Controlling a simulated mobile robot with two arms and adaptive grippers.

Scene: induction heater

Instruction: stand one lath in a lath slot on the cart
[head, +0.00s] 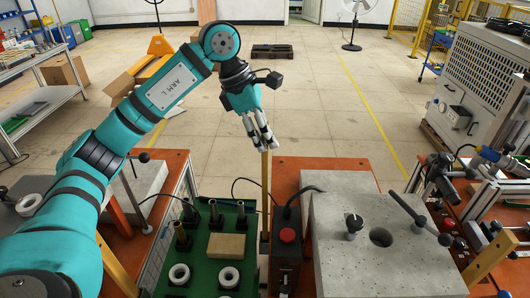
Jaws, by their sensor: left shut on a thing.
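My left gripper (262,148) is shut on the upper end of a thin tan lath (264,196). The lath hangs upright between the green tray and the orange-topped cart section. Its lower end meets a small dark holder (264,243); I cannot tell whether it is inside the holder or just in front of or above it. My right gripper is not in view.
A green tray (208,247) holds rings, dark posts and a tan block (226,246). A black control box with a red button (287,235) stands close right of the lath. A grey slab (370,262) with a hole and clamps lies beyond. Open floor lies behind.

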